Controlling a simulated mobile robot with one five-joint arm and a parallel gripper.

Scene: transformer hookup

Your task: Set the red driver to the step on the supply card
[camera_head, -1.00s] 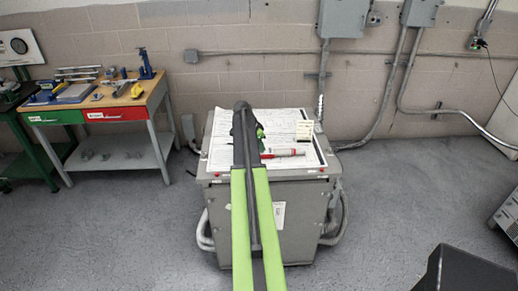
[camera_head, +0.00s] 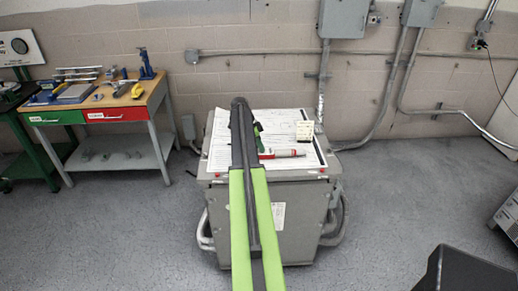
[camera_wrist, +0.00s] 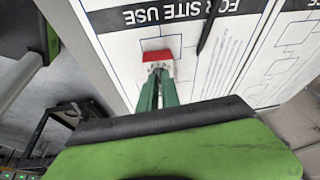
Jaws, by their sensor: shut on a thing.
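The red driver (camera_head: 283,153), red with a pale grey barrel, lies across the papers on top of the grey transformer cabinet (camera_head: 275,220), just right of my arm. In the wrist view, the green fingers of my gripper (camera_wrist: 158,75) are closed together at a red block-like part (camera_wrist: 157,57), which looks like part of the driver; the rest of it cannot be made out there. In the head view my arm hides most of the gripper.
Printed sheets (camera_head: 222,150) cover the cabinet top. A dark pen-like shape (camera_wrist: 210,27) crosses the sheet in the wrist view. A wooden workbench (camera_head: 100,108) with tools stands at the left. Conduits line the back wall. The floor is open on both sides.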

